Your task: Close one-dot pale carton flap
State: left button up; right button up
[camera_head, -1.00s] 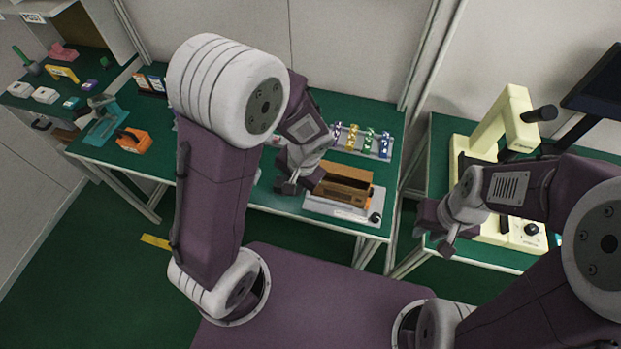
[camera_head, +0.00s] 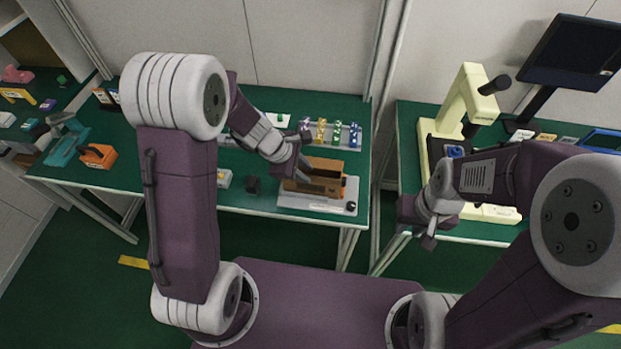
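A brown carton (camera_head: 322,187) sits on a pale flat stand (camera_head: 318,206) near the front edge of the middle green bench. Its far side or flap (camera_head: 328,165) stands up, and dark openings show. I cannot make out any dot marks on it. My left gripper (camera_head: 304,169) is at the carton's far left part, over or against it. Its fingers are small and partly merge with the carton, so its opening and any contact are unclear. My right gripper (camera_head: 428,240) hangs at the front of the right bench, away from the carton; its opening is too small to tell.
Coloured small pieces (camera_head: 331,132) stand in a rack behind the carton. An orange tool (camera_head: 97,155) is at the bench's left. A cream press-like machine (camera_head: 462,105) and a monitor (camera_head: 567,52) stand on the right bench.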

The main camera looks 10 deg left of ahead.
aim_at(310, 177)
pick_arm(q)
jog(key=x, duration=0.4)
jog(key=shift+b, duration=0.35)
grip_shut()
dwell(1.0)
